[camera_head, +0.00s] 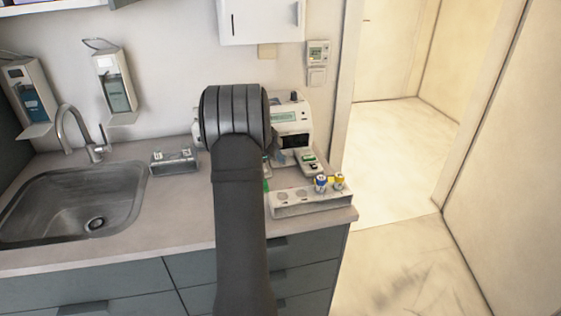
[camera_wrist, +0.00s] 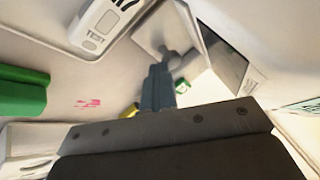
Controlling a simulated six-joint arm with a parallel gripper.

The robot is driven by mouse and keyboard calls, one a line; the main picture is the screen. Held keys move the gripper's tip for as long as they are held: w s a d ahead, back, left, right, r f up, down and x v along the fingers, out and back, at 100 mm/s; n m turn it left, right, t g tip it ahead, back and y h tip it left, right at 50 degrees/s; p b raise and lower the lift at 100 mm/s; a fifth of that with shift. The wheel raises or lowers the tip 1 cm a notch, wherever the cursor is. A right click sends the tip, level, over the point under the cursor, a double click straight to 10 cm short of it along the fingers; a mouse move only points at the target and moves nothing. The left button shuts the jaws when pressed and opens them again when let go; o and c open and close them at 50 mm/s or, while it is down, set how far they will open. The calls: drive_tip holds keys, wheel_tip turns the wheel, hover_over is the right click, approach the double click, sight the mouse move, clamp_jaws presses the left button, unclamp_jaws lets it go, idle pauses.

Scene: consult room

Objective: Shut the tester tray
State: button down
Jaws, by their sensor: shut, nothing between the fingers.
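The tester (camera_head: 291,116) is a white box with a pale green display, at the back of the counter, partly hidden behind my arm in the head view. It has a dark opening (camera_head: 287,158) low on its front. In the wrist view a dark recess (camera_wrist: 222,50) in a white body shows at the upper right; I cannot tell clearly which part is the tray or how far out it stands. My gripper (camera_wrist: 158,72) shows in the wrist view with its dark fingers together and empty, pointing toward the area beside that recess. In the head view my arm hides the gripper.
A small device marked TEST (camera_wrist: 98,22) lies near the recess; in the head view a similar device (camera_head: 309,162) is right of my arm. A pale rack (camera_head: 305,204) holds blue and yellow items at the front right. A sink (camera_head: 70,205) is left, with a small holder (camera_head: 173,162) nearby.

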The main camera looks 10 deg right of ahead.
drive_tip(key=shift+w+a, duration=0.1)
idle(0.3)
drive_tip(key=s, duration=0.1)
drive_tip(key=s+a+r, duration=0.1)
drive_tip(key=s+a, duration=0.1)
drive_tip(key=s, duration=0.1)
drive_tip(key=shift+a+r, duration=0.15)
drive_tip(key=shift+r, duration=0.25)
drive_tip(key=v, duration=0.8)
drive_tip(key=shift+a+r, duration=0.15)
drive_tip(key=shift+r, duration=0.1)
drive_tip(key=x, duration=0.9)
drive_tip(key=w+d, duration=0.1)
drive_tip(key=w+f, duration=0.1)
drive_tip(key=shift+w+d+f, duration=0.25)
drive_tip(key=shift+w+d, duration=0.1)
drive_tip(key=shift+d, duration=0.05)
drive_tip(key=shift+w+d, duration=0.25)
drive_tip(key=shift+w, duration=0.35)
